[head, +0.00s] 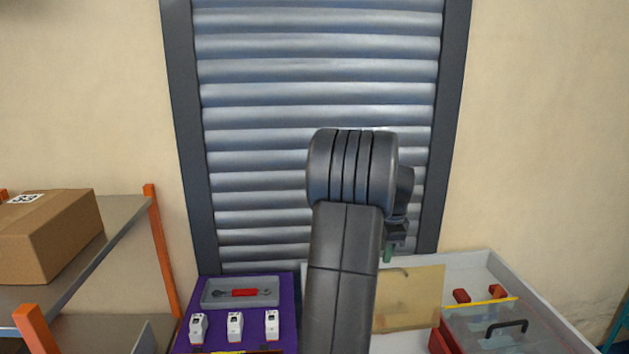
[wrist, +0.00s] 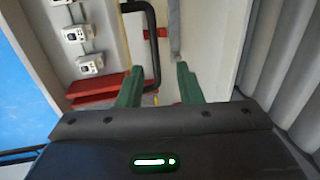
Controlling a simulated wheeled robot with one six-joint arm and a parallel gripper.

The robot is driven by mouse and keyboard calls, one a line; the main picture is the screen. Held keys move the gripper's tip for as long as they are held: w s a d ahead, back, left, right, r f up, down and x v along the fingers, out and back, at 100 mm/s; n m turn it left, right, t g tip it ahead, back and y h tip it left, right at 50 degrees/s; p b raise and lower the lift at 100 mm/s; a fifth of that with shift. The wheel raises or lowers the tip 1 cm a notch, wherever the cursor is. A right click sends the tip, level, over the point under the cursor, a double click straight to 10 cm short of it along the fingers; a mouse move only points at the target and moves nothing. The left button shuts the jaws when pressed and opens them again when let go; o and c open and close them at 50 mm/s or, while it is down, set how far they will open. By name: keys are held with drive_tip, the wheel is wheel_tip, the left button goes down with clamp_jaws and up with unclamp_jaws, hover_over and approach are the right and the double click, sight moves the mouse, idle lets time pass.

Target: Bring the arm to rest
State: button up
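My arm rises through the middle of the head view, and its dark wrist is in front of the grey roller shutter. My gripper is mostly hidden behind the arm there; a green fingertip (head: 387,253) shows just below the wrist, over the bench. In the wrist view my gripper (wrist: 159,84) has its two green fingers well apart, with nothing held between them. A black handle (wrist: 155,50) shows beyond the fingers, and I cannot tell its distance from them. A black handle (head: 507,327) also shows on a clear cover in the head view.
The pale bench (head: 475,262) carries a tan board (head: 412,300), red blocks (head: 461,296) and the clear cover (head: 480,322). A purple mat (head: 288,290) holds a grey tray (head: 210,295) and white devices (head: 235,325). A cardboard box (head: 50,240) sits on the left shelf (head: 122,215).

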drive_tip(key=f, duration=0.2)
drive_tip(key=w+f, duration=0.1)
drive_tip(key=f, duration=0.1)
drive_tip(key=f+p, duration=0.1)
drive_tip(key=f, duration=0.2)
drive_tip(key=shift+w, duration=0.15)
